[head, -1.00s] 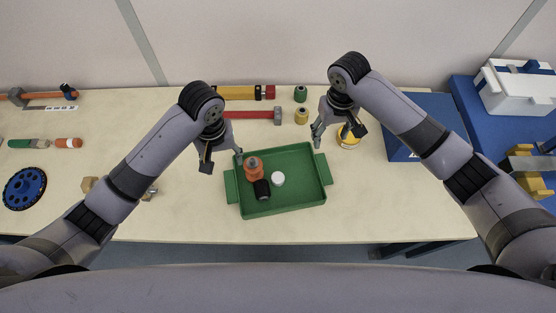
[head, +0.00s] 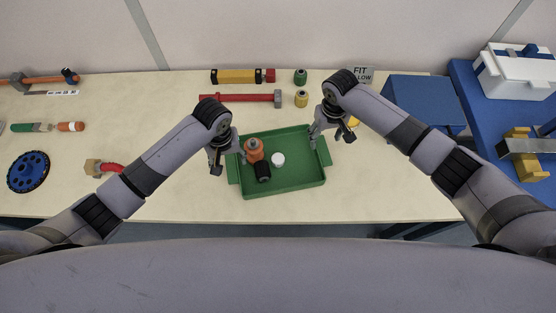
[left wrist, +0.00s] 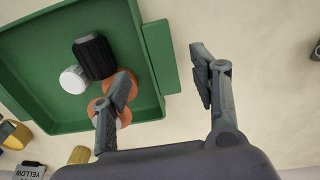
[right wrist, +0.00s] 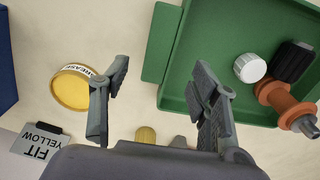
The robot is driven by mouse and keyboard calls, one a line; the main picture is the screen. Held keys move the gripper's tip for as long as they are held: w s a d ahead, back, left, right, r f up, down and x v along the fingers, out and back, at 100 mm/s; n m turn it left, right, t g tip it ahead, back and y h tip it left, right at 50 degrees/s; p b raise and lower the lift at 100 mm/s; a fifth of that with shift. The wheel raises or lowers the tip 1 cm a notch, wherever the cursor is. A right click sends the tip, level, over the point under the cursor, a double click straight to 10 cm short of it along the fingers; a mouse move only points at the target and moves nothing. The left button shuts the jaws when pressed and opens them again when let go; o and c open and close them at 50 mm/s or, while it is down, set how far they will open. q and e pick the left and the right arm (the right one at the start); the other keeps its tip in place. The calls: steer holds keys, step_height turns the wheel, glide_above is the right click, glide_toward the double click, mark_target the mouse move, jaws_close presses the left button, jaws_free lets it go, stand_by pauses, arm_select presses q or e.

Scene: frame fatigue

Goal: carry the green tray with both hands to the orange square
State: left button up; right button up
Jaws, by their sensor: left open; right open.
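The green tray (head: 300,178) lies on the table with a handle tab on each short side. It holds an orange and black object (head: 254,150) and a white cylinder (head: 278,159). My left gripper (head: 228,162) is open at the tray's left side; in the left wrist view (left wrist: 161,80) one finger is over the tray, the other outside, with the left handle (left wrist: 161,57) ahead between them. My right gripper (head: 331,138) is open near the far right corner; in the right wrist view (right wrist: 159,75) its fingers straddle the right handle's line (right wrist: 160,45). No orange square shows.
A red hammer (head: 245,98), a yellow-black tool (head: 238,76) and small green and yellow cylinders (head: 301,99) lie behind the tray. A yellow grease tin (right wrist: 72,88) stands near my right gripper. A blue block (head: 425,100) is right.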

mark_target(232, 170)
arm_select(q)
step_height(232, 170, down, 8)
steer(key=shift+w+r, duration=0.1)
steer(key=shift+r, duration=0.15)
arm_select(e)
step_height(232, 170, down, 8)
steer(key=shift+w+r, duration=0.1)
steer(key=shift+r, duration=0.15)
arm_select(q)
steer(key=shift+c, duration=0.5)
arm_select(e)
steer(key=shift+c, duration=0.5)
arm_select(q)
jaws_close()
arm_select(e)
jaws_close()
